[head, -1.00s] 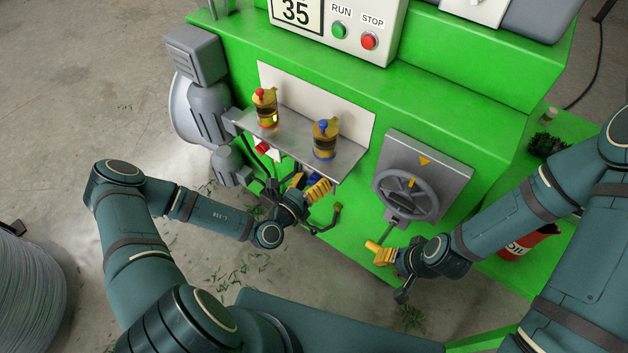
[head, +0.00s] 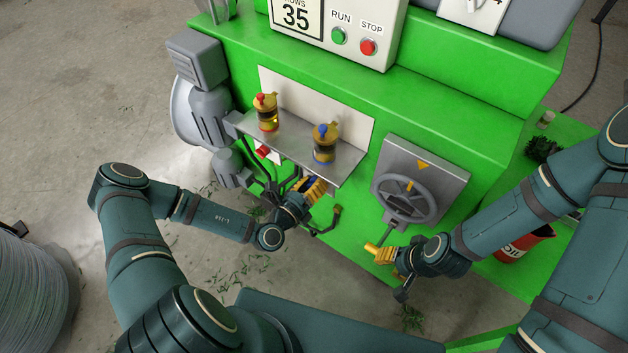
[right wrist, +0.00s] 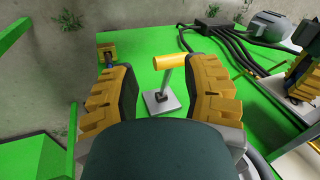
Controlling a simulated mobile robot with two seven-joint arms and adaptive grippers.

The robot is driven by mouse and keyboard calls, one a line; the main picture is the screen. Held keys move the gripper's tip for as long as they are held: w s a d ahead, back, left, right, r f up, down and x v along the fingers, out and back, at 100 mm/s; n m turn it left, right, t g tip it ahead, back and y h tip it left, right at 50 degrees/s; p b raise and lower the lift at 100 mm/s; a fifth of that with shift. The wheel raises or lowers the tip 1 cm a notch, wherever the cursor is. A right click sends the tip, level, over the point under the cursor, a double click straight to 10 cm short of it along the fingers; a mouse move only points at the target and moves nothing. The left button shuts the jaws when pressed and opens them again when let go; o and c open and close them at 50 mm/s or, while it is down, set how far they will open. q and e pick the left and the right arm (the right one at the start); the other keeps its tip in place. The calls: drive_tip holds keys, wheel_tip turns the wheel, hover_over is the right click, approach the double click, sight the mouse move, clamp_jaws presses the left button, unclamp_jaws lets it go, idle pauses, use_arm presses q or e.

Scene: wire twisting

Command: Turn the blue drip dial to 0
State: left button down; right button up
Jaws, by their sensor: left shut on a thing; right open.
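The blue drip dial (head: 311,183) sits under the metal shelf, below the blue-topped oiler (head: 324,147). Only a little blue shows between the yellow fingers of my left gripper (head: 314,188), which is shut on it. The dial's marks and setting are hidden. My right gripper (head: 387,254) is low in front of the green machine, below the handwheel. In the right wrist view it is open (right wrist: 160,82), with a yellow-handled lever (right wrist: 170,61) showing between its fingers. I cannot tell whether they touch the lever.
The red-topped oiler (head: 265,112) stands on the shelf (head: 290,137), with a red dial (head: 263,152) below it. The handwheel (head: 408,198) is to the right. Black hoses hang beside my left gripper. A red oil can (head: 523,243) stands behind my right arm.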

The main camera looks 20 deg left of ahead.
use_arm(q)
drive_tip(key=n+p, duration=0.2)
drive_tip(key=shift+r+n, duration=0.15)
drive_tip(key=shift+n, duration=0.15)
drive_tip(key=shift+n+p, duration=0.7)
drive_tip(key=shift+n, duration=0.2)
drive_tip(key=n+p, duration=0.1)
drive_tip(key=n, duration=0.1)
drive_tip(key=shift+n, duration=0.3)
drive_tip(key=n+p, duration=0.1)
drive_tip(key=n, duration=0.1)
drive_tip(key=shift+n, duration=0.4)
drive_tip(key=n, duration=0.2)
drive_tip(key=shift+f+n, duration=0.2)
drive_tip(key=shift+n, duration=0.1)
drive_tip(key=n, duration=0.3)
drive_tip(key=shift+n, duration=0.4)
drive_tip(key=n, duration=0.6)
drive_tip(key=shift+b, duration=0.3)
drive_tip(key=shift+n, duration=0.3)
